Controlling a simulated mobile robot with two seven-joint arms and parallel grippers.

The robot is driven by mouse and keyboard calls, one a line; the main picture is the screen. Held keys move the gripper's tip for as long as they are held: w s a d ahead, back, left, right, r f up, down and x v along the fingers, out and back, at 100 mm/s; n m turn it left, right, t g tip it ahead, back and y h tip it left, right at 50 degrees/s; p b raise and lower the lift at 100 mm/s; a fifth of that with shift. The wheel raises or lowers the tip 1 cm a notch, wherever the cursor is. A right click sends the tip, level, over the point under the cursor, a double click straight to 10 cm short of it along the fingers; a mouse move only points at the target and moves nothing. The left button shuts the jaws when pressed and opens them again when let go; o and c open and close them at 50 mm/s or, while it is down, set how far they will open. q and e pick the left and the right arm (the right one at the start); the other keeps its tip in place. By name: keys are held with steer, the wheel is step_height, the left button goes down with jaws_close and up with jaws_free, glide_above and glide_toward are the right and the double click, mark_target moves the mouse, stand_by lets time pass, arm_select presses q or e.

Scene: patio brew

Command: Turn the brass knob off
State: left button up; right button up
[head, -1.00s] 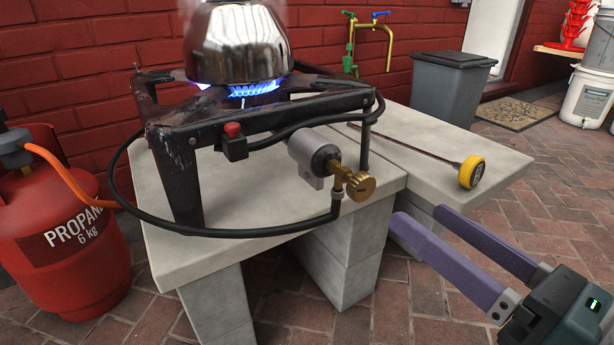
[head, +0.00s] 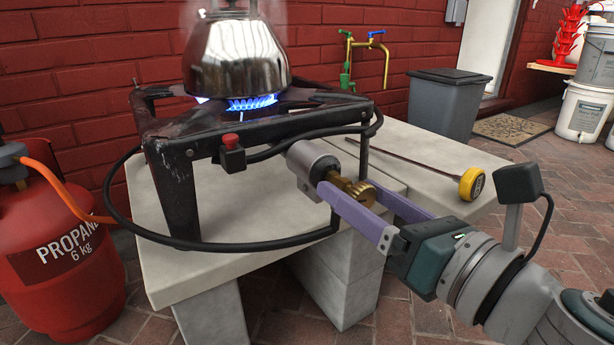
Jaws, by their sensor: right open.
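The brass knob (head: 358,190) sits on the grey valve body (head: 309,165) at the front right of the black gas burner stand (head: 265,133). My right gripper (head: 346,190) is open, with one purple finger on the near side of the knob and the other on its far side. The fingers partly hide the knob, and I cannot tell whether they touch it. Blue flame (head: 250,103) burns under the steel kettle (head: 237,55). My left gripper is not in view.
A red propane cylinder (head: 65,262) stands at the left with an orange hose. A black hose (head: 215,245) loops in front of the stand. A yellow dial thermometer (head: 471,184) lies on the stone slab (head: 420,150) at the right. A grey bin (head: 446,105) stands behind.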

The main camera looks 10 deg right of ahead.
jaws_close()
stand_by(0.4)
